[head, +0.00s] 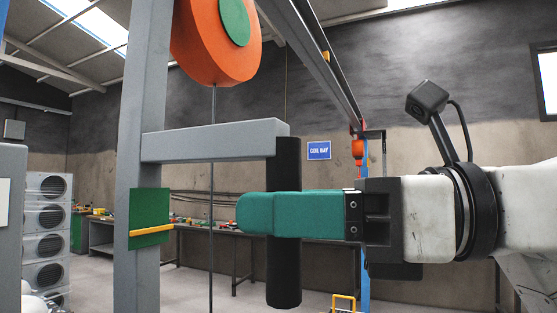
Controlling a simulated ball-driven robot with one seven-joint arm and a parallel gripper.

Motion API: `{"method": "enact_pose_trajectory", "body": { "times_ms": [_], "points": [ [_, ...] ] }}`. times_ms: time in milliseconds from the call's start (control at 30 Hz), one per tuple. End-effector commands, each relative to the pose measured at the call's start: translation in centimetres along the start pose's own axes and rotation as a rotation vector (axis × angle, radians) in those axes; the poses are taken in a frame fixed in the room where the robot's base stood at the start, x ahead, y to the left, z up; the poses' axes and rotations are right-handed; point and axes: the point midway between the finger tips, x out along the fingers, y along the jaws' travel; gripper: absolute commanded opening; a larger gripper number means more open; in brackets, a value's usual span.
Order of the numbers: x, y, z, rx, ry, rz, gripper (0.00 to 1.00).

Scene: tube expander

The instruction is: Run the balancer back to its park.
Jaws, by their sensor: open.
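The balancer appears to be the orange drum (192,45) with a green hub at the top, cut off by the picture's edge. A thin cable (212,150) hangs straight down from it. A grey horizontal bar (210,141) runs at mid height and ends at a black upright handle (284,285). My gripper (252,213) reaches in from the right with its teal near finger across the front of the handle. It is open; the far finger is mostly hidden, and I cannot tell whether either touches the handle. No park is clearly identifiable.
A grey post (140,90) stands at left, with a green plate and yellow strip (151,217) by it. An overhead beam (315,55) runs away from me. A red-orange hanging unit (357,148) is farther back. Benches (225,235) line the wall near a blue "COIL BAY" sign (319,150).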

Motion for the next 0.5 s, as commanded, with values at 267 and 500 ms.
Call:
{"method": "enact_pose_trajectory", "body": {
  "times_ms": [267, 500],
  "points": [
    [0.0, 0.0, 0.0, 0.000, 0.000, 0.000, 0.52],
    [-1.3, 0.0, -0.1, -0.001, -0.001, -0.002, 0.52]
  ]
}}
